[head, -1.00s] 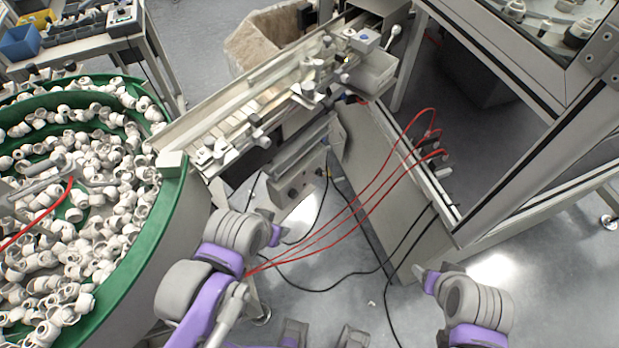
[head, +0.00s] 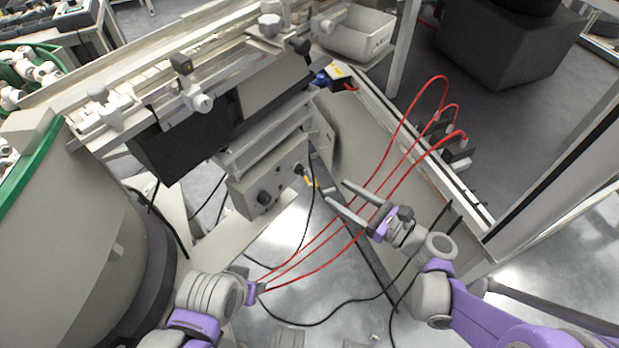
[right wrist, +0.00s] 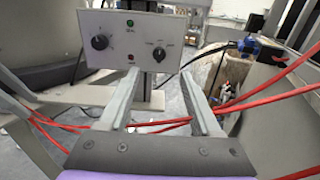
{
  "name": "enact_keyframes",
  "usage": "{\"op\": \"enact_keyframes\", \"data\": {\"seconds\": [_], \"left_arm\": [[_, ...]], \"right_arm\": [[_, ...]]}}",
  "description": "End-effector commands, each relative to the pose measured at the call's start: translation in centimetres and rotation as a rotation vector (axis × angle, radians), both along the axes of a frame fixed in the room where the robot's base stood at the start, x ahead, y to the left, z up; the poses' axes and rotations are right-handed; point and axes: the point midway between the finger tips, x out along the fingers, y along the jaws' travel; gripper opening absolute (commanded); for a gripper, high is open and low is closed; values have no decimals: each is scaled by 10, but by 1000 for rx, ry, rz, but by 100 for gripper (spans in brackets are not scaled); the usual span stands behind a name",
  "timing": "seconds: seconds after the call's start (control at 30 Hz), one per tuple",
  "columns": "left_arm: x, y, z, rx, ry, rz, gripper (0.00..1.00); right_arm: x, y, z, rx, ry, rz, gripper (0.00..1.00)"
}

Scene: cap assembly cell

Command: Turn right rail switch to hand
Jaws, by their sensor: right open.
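The rail control box (head: 270,180) hangs under the rail. Its pale front panel (right wrist: 115,62) faces my right wrist camera. The panel has a black dial (right wrist: 100,42) at left, a smaller black switch (right wrist: 158,53) at right, and a green and a red light between them. In the head view the right switch (head: 298,168) is a small dark knob. The switch's labels are too small to read. My right gripper (head: 336,192) is open and empty, in front of the box and apart from it. In the right wrist view its fingers (right wrist: 157,80) point at the panel's lower right. My left gripper's fingers do not show.
Red hoses (head: 407,165) arc past my right gripper to the machine frame. Black cables hang around the box. The rail with its black housing (head: 185,135) lies above. A green-rimmed feeder bowl (head: 30,175) stands at left, and a white bin (head: 358,35) is at the upper right.

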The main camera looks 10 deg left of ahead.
Motion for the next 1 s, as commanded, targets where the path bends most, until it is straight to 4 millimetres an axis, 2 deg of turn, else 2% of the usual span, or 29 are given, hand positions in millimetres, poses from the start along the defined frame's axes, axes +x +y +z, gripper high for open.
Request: {"op": "enact_keyframes", "data": {"seconds": [0.5, 0.7, 0.97, 1.0], "left_arm": [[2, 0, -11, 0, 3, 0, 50], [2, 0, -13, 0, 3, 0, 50], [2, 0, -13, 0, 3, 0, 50], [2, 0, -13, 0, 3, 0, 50]], "right_arm": [[40, 78, 1, 0, -1, 3, 65], [46, 90, 2, -1, -2, 2, 65], [47, 91, 2, -2, -1, 0, 65], [47, 91, 2, -2, -1, 1, 61]]}}
